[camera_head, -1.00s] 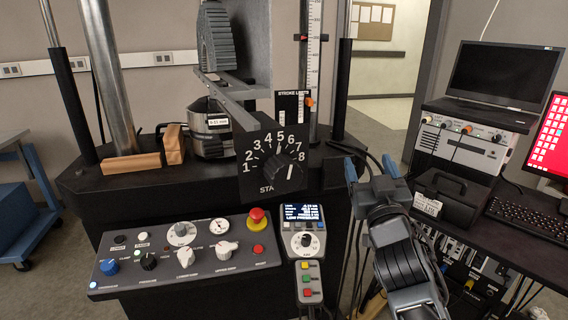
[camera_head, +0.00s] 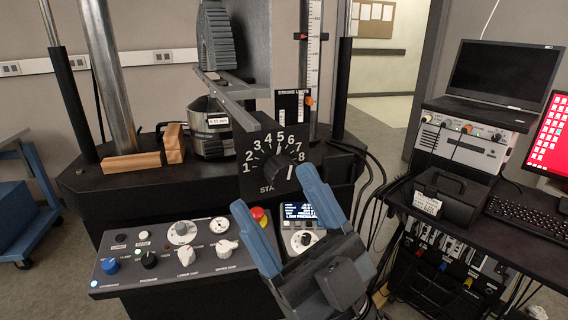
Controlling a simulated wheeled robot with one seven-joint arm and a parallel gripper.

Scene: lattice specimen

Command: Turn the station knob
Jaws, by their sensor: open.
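The station knob (camera_head: 281,173) is a large black dial on a square black panel (camera_head: 255,190) with white numbers 1 to 8. My gripper (camera_head: 278,196) is in front of the panel's lower part, with two blue fingers spread wide. One finger overlaps the panel's lower right in the picture, and the other is over the control console to the lower left. The jaws are empty. How far the fingertips are from the knob in depth I cannot tell.
The control console (camera_head: 120,278) with several knobs and a red mushroom button (camera_head: 258,214) is below the panel. The small display unit (camera_head: 298,213) is partly hidden behind my gripper. A dark desk with a monitor (camera_head: 506,74) stands at the right.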

